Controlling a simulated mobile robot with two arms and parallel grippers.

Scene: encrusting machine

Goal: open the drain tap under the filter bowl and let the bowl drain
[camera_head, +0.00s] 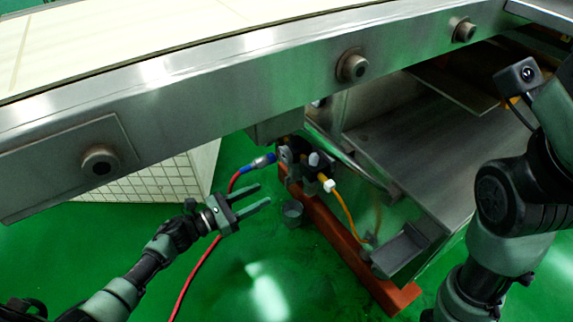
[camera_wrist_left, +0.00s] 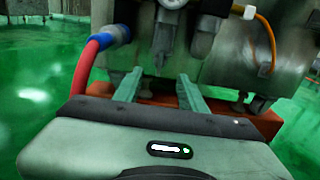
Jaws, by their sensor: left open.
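The air filter unit (camera_head: 300,165) hangs under the machine's steel beam, with dark and grey parts. In the left wrist view a tapered grey bowl (camera_wrist_left: 163,35) hangs at the top middle, with a rounded grey part (camera_wrist_left: 203,38) to its right. My right gripper is out of view.
A red hose (camera_head: 200,258) with a blue connector (camera_head: 262,161) joins the unit from the left. An orange tube (camera_head: 345,212) runs down on the right. A small grey cup (camera_head: 293,211) stands below the unit beside an orange-red beam (camera_head: 345,245). Green floor is open at left.

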